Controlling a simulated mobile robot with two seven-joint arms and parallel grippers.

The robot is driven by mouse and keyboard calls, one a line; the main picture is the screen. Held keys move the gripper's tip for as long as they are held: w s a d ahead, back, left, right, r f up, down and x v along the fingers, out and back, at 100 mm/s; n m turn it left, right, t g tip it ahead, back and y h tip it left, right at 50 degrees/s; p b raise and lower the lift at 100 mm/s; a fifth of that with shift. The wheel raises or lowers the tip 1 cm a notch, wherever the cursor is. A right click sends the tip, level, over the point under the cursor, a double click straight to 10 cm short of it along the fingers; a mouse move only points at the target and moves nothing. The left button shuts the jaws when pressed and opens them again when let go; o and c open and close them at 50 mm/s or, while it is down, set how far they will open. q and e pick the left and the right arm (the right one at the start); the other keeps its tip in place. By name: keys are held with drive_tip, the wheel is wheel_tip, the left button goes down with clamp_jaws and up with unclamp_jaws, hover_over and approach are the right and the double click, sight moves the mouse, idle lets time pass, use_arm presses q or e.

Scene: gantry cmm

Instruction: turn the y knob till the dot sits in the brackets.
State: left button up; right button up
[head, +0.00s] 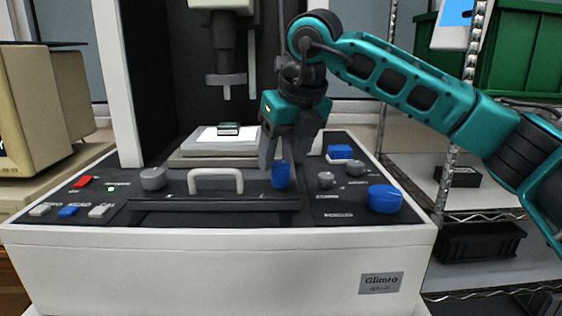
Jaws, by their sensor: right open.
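My right gripper (284,160) points down over a small upright blue knob (281,177) on the machine's front panel. Its fingers are open, one on each side of the knob's top; I cannot tell whether they touch it. A grey knob (152,178) sits to the left and a larger blue knob (384,198) to the right. Labels are too small to read, so I cannot tell which is the y knob. No dot or brackets can be made out. My left gripper is out of view.
A white handle (215,179) stands left of the blue knob. A partly cut-off screen (459,12) is at top right.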

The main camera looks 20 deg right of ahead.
drive_tip(key=p+v, duration=0.1)
drive_tip(key=v, duration=0.8)
drive_tip(key=shift+s+r+p, duration=0.2)
drive_tip(key=shift+r+p, duration=0.05)
drive_tip(key=shift+p, duration=0.05)
